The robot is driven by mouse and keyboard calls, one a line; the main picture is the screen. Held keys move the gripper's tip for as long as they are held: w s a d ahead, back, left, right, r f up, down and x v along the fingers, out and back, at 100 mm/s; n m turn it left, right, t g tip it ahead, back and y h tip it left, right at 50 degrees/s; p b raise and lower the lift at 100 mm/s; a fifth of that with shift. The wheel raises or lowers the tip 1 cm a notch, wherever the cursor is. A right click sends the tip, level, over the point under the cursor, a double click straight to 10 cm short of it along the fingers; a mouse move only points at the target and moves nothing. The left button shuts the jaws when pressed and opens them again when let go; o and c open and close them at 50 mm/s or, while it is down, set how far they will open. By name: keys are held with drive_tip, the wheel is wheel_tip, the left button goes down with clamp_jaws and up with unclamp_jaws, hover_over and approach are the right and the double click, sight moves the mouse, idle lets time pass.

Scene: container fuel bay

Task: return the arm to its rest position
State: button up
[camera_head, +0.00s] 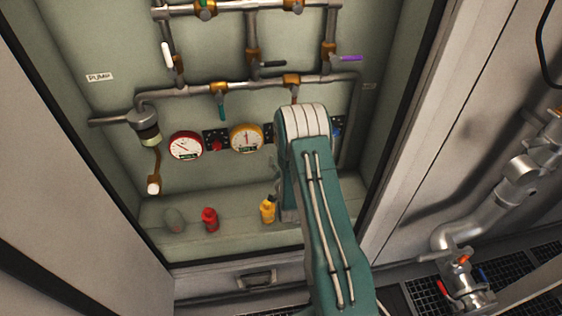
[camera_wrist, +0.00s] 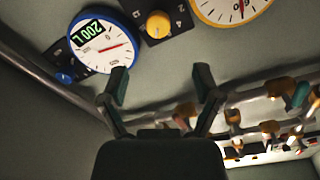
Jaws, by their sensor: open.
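My gripper (camera_wrist: 162,85) shows in the wrist view with its two fingers spread apart and nothing between them. It points toward the bay's back panel, near a blue-rimmed gauge (camera_wrist: 102,46) that reads "200 L" and a yellow knob (camera_wrist: 158,24). I cannot tell how far the fingertips are from the panel. In the head view my teal arm reaches into the open bay, and its own bulk hides the gripper.
Pipes (camera_head: 240,86) with coloured valve handles cross the panel above a red gauge (camera_head: 186,146) and a yellow gauge (camera_head: 246,138). A red bottle (camera_head: 210,219) and a yellow bottle (camera_head: 268,210) stand on the ledge. A silver pipe (camera_head: 487,206) runs outside at right.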

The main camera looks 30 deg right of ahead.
drive_tip(key=s+a+r+n+g+y, duration=0.2)
drive_tip(key=a+r+g, duration=0.15)
drive_tip(key=r, duration=0.75)
drive_tip(key=s+a+r+n+g+y, duration=0.15)
drive_tip(key=a+r, duration=0.35)
drive_tip(key=r, duration=0.5)
drive_tip(key=s+a+r+n+g, duration=0.1)
drive_tip(key=s+a+r+g, duration=0.1)
drive_tip(key=s, duration=0.8)
drive_tip(key=s+a+r+n+g+y, duration=0.1)
drive_tip(key=s+a+r+n+g, duration=0.1)
drive_tip(key=s, duration=0.8)
drive_tip(key=s+a+r+n+g+y, duration=0.1)
drive_tip(key=s+a+r, duration=0.3)
drive_tip(key=s, duration=0.6)
drive_tip(key=shift+s+r+n+g, duration=0.25)
drive_tip(key=shift+r+n+g, duration=0.4)
drive_tip(key=shift+g, duration=0.25)
